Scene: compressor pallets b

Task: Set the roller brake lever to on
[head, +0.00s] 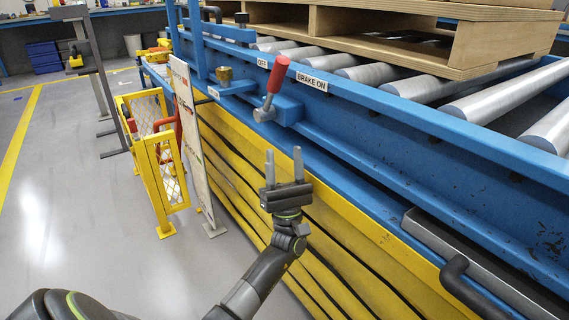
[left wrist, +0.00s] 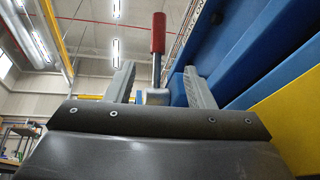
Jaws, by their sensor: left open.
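The roller brake lever (head: 273,88) has a red grip on a metal stem and a grey pivot on the blue conveyor side. In the head view it stands nearly upright, leaning a little right, between the OFF label (head: 263,63) and the BRAKE ON label (head: 312,81). My left gripper (head: 284,164) is open and empty, below the lever and apart from it, with its fingers pointing up. In the left wrist view the red lever grip (left wrist: 158,33) shows beyond and between the open fingers (left wrist: 158,85). My right gripper is not in view.
A wooden pallet (head: 400,38) rests on the conveyor rollers (head: 490,92). A yellow and black bellows skirt (head: 330,235) lies below the blue frame. A black handle (head: 455,275) juts out at lower right. A yellow mesh barrier (head: 160,165) and a sign board stand left.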

